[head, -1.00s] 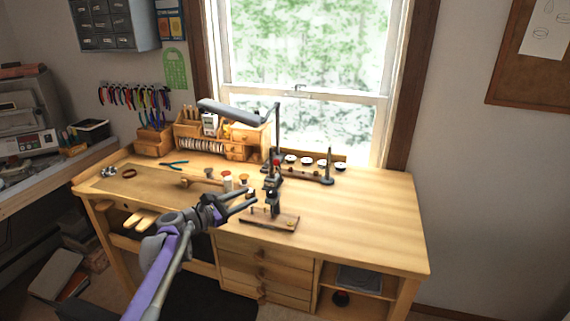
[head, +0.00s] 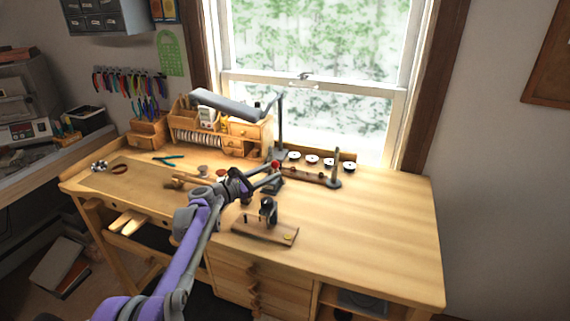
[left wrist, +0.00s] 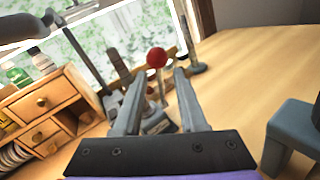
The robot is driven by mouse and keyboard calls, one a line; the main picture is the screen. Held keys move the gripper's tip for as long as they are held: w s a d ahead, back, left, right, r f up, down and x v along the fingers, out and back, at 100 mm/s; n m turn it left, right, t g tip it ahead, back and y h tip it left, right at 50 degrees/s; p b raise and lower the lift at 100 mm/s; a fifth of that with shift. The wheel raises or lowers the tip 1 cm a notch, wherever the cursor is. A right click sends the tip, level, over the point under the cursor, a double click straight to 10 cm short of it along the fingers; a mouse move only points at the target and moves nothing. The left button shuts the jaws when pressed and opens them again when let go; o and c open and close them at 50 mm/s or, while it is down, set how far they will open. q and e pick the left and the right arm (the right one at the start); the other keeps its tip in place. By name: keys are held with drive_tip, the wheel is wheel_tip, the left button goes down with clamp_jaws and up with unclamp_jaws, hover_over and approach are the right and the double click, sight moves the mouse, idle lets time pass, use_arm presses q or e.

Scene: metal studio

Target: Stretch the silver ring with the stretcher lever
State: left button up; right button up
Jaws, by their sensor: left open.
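The lever's round red knob (head: 276,163) stands up from a dark stretcher (head: 273,187) in the middle of the bench. In the left wrist view the red knob (left wrist: 157,58) shows between and just beyond the fingertips, with a metal rod below it. My left gripper (head: 270,174) is open, pointing at the knob; I see nothing held between its fingers (left wrist: 158,88). Whether a finger touches the lever I cannot tell. The arm partly hides the stretcher. I cannot make out the silver ring. My right gripper is not in view.
A wooden-based tool (head: 264,235) stands in front of the stretcher. Behind it are a desk lamp (head: 225,104), a row of small round dishes (head: 312,160) and an upright mandrel (head: 336,168). Drawers (head: 242,130) stand behind left. The bench's right side (head: 385,215) is clear.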

use_arm(q)
drive_tip(key=x, duration=0.6)
drive_tip(key=shift+w+d+p, duration=0.2)
drive_tip(key=shift+w+p, duration=0.1)
drive_tip(key=shift+p, duration=0.1)
drive_tip(key=shift+c, duration=0.2)
clamp_jaws()
idle(0.8)
